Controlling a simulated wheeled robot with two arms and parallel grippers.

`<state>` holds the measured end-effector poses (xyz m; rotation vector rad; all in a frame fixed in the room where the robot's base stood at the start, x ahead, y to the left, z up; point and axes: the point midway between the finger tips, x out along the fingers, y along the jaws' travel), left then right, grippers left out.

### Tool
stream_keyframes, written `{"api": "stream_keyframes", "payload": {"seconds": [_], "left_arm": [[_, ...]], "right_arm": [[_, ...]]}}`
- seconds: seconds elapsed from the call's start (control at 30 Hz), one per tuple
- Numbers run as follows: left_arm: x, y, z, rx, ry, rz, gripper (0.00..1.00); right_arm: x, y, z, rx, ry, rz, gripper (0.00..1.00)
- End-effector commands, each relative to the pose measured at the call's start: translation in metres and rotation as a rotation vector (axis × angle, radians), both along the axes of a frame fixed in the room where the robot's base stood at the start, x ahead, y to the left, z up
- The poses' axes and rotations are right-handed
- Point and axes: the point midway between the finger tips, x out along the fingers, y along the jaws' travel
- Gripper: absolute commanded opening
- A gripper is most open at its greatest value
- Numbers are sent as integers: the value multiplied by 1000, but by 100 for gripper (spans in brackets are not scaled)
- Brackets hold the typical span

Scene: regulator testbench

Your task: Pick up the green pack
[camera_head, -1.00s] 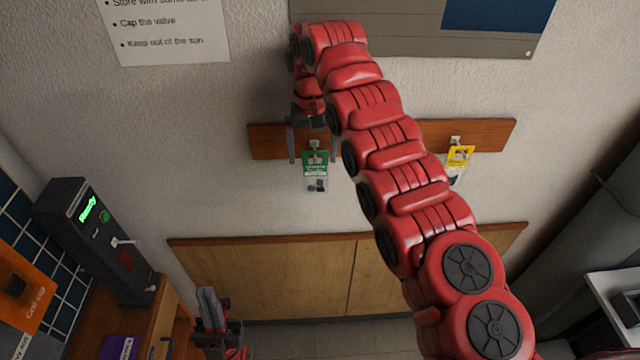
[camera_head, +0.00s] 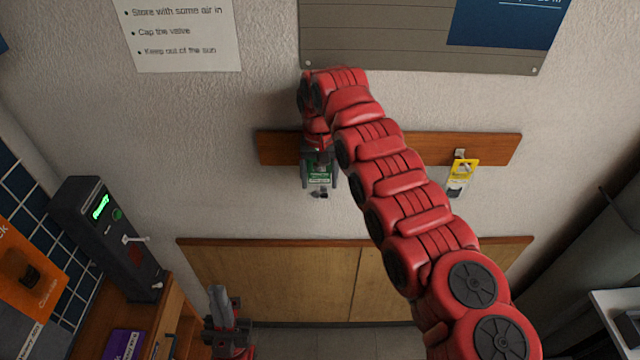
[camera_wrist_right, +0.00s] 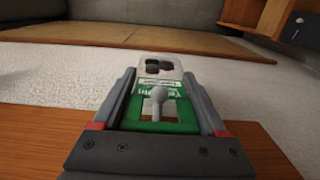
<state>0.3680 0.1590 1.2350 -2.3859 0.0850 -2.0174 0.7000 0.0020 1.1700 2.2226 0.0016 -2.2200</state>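The green pack (camera_head: 319,180) is a small clear bag with a green and white label and dark items at its lower end. It hangs at a wall rail (camera_head: 276,148). In the right wrist view the pack (camera_wrist_right: 160,127) lies between both fingers, with a grey round-ended peg (camera_wrist_right: 158,97) still through its opening. My right gripper (camera_head: 319,186) has its fingers along both sides of the pack and appears shut on it; the wrist view also shows this gripper (camera_wrist_right: 158,75). My left gripper (camera_head: 226,302) is low at the left, away from the pack; its opening is unclear.
A yellow pack (camera_head: 461,177) hangs further right on the rail. A dark device with a green display (camera_head: 108,240) stands at the left, by an orange box (camera_head: 25,270) and a purple item (camera_head: 122,344). Wooden panels (camera_head: 300,280) line the lower wall.

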Motion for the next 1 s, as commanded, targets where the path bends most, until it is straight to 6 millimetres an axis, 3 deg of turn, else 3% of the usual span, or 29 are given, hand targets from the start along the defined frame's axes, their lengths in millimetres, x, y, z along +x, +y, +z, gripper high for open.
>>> {"api": "stream_keyframes", "payload": {"seconds": [0.03,0.2,1.0], "left_arm": [[0,0,0,0,0,0,0],[0,0,0,0,0,0,0],[0,0,-7,0,0,0,0]], "right_arm": [[0,-1,-1,-1,2,-1,46],[0,-1,-1,-1,2,-1,19],[0,-6,14,-2,1,-2,18]]}}
